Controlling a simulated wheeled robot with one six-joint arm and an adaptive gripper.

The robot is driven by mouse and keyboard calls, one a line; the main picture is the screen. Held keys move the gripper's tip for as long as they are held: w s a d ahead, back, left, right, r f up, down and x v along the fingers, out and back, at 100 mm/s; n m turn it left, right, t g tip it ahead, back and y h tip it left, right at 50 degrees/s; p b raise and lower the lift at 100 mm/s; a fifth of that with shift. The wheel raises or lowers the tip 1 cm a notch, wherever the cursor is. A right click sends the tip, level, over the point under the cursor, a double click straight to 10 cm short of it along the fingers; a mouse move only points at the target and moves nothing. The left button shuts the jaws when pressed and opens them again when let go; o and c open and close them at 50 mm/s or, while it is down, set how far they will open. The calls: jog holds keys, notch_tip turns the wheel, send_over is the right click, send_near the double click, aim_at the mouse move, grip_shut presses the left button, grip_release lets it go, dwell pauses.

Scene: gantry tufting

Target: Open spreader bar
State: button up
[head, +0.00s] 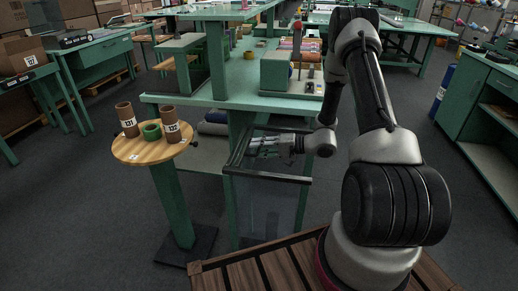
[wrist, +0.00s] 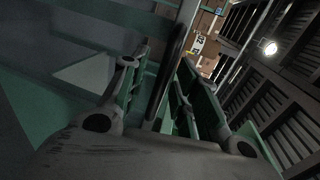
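A dark rectangular frame sticks out from the green table, above a clear hanging panel (head: 265,210). I take its dark front bar (head: 268,176) as part of the spreader bar, though I cannot tell for sure. My gripper (head: 252,146) is inside the frame, pointing left, close to its left side. In the wrist view my gripper (wrist: 165,60) has its two fingers apart, and a dark bar (wrist: 172,70) runs between them. Gaps show on both sides of the bar, and I see no clear grip. The far end of the bar is partly hidden by the fingers.
A round wooden stand (head: 150,152) with brown tubes (head: 127,119) and a green ring (head: 152,131) is at left. The green table (head: 190,98) is behind the frame. A green cabinet (head: 485,110) stands at right. Grey floor (head: 110,215) is clear at lower left.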

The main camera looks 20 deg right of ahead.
grip_shut()
jog(key=f+v, duration=0.2)
jog(key=v, duration=0.8)
jog(key=f+v, duration=0.2)
jog(key=v, duration=0.8)
jog(key=shift+s+d, duration=0.3)
jog(key=shift+d, duration=0.05)
jog(key=shift+o, duration=0.8)
grip_release()
